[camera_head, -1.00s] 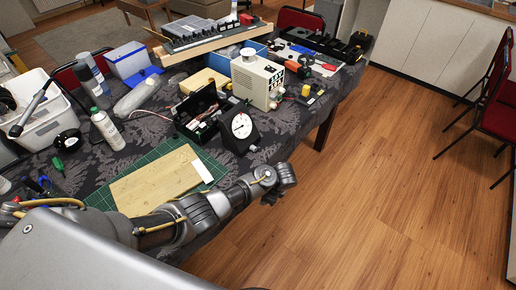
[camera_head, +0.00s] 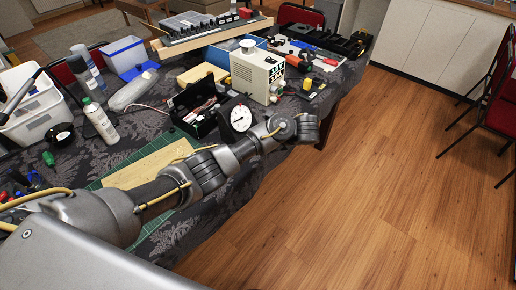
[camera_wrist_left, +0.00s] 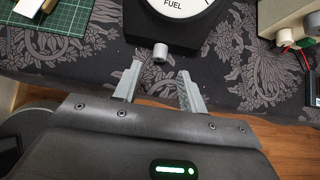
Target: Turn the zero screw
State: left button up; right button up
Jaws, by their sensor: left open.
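The black gauge (camera_head: 240,119) with a white dial stands near the table's edge, and its dial reads FUEL in the left wrist view (camera_wrist_left: 175,8). A small grey cylindrical knob, likely the zero screw (camera_wrist_left: 160,52), sticks out from the gauge's lower front edge. My left gripper (camera_wrist_left: 158,76) is open and empty, its two fingers pointing at the knob, one on each side of its line and slightly short of it. In the head view my left arm covers the gauge's lower part and the knob, and the fingers are hidden. My right gripper is not in view.
A beige power box (camera_head: 257,75) stands behind the gauge to the right. An open black case (camera_head: 192,105) with leads lies to its left. A green cutting mat (camera_head: 95,186) with a wooden board (camera_head: 140,167) lies left of the arm. Open floor lies to the right.

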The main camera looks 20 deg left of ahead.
pick_arm(q)
jog(key=shift+x, duration=2.45)
jog(key=c, duration=0.9)
jog(key=shift+a+r+p, duration=0.15)
jog(key=shift+p, duration=0.35)
grip_shut()
jog(key=shift+s+n+t+p, duration=0.15)
jog(key=shift+n+t+p, duration=0.15)
jog(key=shift+h, duration=0.3)
